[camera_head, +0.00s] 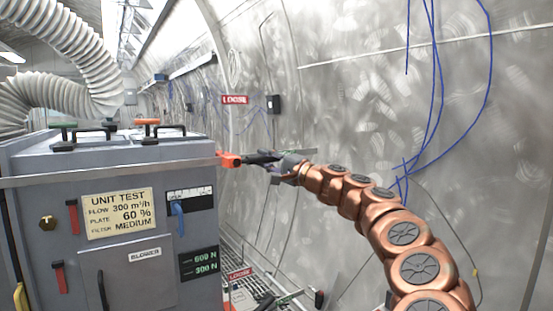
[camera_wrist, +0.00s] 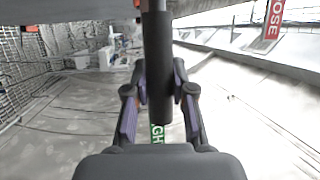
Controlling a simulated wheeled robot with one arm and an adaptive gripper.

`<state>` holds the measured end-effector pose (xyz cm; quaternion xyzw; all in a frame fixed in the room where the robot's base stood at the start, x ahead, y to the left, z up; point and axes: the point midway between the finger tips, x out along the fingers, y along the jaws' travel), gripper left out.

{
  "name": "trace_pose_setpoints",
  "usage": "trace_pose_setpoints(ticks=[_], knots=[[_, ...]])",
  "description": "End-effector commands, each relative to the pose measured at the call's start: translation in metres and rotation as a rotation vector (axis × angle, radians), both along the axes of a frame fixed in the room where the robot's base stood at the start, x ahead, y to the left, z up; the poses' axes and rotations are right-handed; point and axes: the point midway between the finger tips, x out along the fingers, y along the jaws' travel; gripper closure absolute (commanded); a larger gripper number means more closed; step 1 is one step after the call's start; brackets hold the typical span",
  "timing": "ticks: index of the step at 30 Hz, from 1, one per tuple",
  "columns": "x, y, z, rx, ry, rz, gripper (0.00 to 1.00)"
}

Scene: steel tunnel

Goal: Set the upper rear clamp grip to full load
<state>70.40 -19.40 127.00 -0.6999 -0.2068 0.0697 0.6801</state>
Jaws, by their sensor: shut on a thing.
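The upper clamp grip (camera_head: 257,158) is a black bar at the right side of the grey cabinet (camera_head: 110,223), joined to an orange-red base (camera_head: 230,160). In the wrist view the black grip (camera_wrist: 157,62) runs down from the top centre between the two fingers. My gripper (camera_head: 281,164) is shut on this grip; in the wrist view its fingers (camera_wrist: 159,88) lie on both sides of it. A green sign (camera_wrist: 157,134) with partly hidden letters shows behind the grip. A red LOOSE sign (camera_head: 235,100) is on the wall above; a red sign (camera_wrist: 274,18) also shows in the wrist view.
A lower LOOSE sign (camera_head: 240,273) and a dark bar (camera_head: 318,299) are near the floor grating. A display (camera_head: 199,263) reads 600 N and 300 N. The curved steel wall (camera_head: 345,90) with blue cables (camera_head: 440,100) is close on the right.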

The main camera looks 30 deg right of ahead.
Motion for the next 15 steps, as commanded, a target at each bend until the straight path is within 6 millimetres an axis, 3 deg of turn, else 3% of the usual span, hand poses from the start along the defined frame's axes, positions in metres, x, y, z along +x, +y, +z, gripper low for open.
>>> trace_pose_setpoints(ticks=[14,15], knots=[[0.0019,0.0056,-0.0030,0.018,0.003,0.009,1.00],[0.0019,0.0056,-0.0031,0.018,0.003,0.009,0.73]])
